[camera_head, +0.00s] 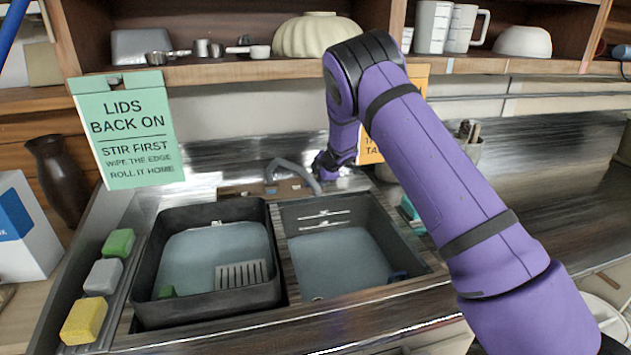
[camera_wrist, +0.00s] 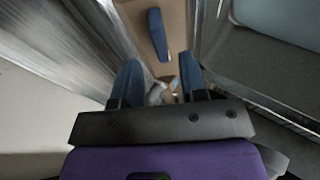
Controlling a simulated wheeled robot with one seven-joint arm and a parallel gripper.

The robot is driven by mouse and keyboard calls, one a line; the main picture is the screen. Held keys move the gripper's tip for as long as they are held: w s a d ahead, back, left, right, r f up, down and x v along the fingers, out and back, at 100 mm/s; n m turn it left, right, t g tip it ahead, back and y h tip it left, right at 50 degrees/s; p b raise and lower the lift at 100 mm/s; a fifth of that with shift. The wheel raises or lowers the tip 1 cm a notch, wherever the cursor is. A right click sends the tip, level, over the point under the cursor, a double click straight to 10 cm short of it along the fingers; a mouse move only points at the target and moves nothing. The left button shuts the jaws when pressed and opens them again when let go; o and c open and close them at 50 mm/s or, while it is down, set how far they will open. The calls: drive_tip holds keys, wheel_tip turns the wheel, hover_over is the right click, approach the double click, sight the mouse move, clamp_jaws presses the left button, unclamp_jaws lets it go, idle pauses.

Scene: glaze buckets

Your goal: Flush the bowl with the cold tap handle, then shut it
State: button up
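The grey curved faucet (camera_head: 290,168) stands at the back of the double sink. My gripper (camera_head: 322,172) is low beside it on the right, at the back edge of the right basin; its fingertips are hard to make out there. In the wrist view my gripper (camera_wrist: 160,82) has its two dark blue fingers apart, with a small pale, blurred thing between or beyond them. A blue elongated piece (camera_wrist: 157,35), perhaps the cold tap handle, lies ahead of the fingers on a tan strip. The right basin (camera_head: 415,262) holds grey-blue water. No running stream shows.
A dark tub (camera_head: 208,307) with grey-blue water and a slotted grey piece sits in the left basin. Green, grey and yellow sponges (camera_head: 84,320) line the left. A green sign (camera_head: 125,130) hangs behind. A shelf (camera_head: 210,72) with dishes runs above. Counter at right is largely clear.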

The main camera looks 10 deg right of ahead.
drive_tip(key=shift+v, duration=1.7)
